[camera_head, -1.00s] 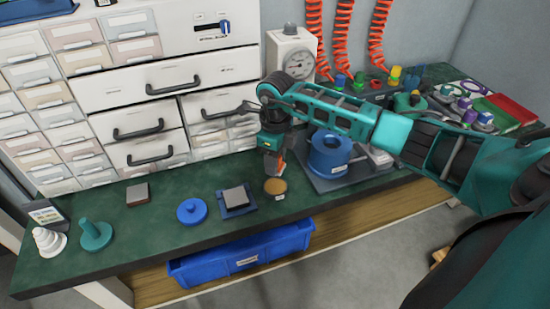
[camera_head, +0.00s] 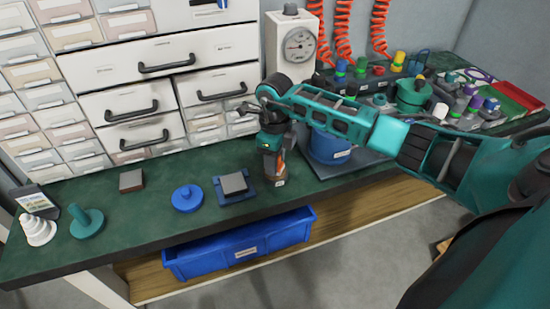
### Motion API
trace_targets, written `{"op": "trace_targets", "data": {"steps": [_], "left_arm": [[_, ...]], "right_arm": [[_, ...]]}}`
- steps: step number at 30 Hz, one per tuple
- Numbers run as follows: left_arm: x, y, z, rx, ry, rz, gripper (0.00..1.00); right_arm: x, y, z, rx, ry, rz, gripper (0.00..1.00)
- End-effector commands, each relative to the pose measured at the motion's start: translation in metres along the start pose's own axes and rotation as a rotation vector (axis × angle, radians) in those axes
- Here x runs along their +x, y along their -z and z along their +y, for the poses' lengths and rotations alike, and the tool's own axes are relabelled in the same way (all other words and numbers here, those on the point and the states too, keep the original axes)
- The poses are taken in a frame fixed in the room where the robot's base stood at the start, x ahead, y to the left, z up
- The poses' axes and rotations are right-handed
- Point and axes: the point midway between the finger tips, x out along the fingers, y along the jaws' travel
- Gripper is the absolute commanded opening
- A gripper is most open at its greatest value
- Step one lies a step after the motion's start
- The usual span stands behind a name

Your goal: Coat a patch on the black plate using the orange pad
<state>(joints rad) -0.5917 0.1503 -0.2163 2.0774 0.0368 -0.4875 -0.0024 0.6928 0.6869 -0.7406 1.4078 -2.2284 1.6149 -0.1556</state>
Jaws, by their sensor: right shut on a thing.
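My right gripper (camera_head: 271,170) points down at the bench near the front edge, just right of a blue holder (camera_head: 222,200). It is shut on a small orange thing, likely the orange pad (camera_head: 281,161), mostly hidden by the fingers. Its tip is at a small round brown dish (camera_head: 269,180), largely covered by the gripper; whether they touch cannot be told. A small square plate (camera_head: 234,183), grey on top with dark sides, lies flat on the blue holder and is likely the black plate. My left gripper is out of view.
A blue knobbed disc (camera_head: 187,198), a grey-brown block (camera_head: 131,180), a teal peg stand (camera_head: 87,222) and a white stepped cone (camera_head: 38,229) stand on the green bench to the left. A blue cylinder (camera_head: 326,148) stands behind right. Drawers (camera_head: 150,60) border the back.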

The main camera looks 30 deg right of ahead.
Motion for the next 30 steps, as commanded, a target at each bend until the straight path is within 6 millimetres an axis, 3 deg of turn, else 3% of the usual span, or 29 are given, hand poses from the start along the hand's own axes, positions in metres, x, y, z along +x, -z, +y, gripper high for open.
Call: {"op": "trace_targets", "data": {"steps": [30], "left_arm": [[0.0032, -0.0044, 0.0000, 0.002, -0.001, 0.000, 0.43]], "right_arm": [[0.0076, -0.0001, -0.0001, 0.000, 0.000, -0.001, 0.17]]}}
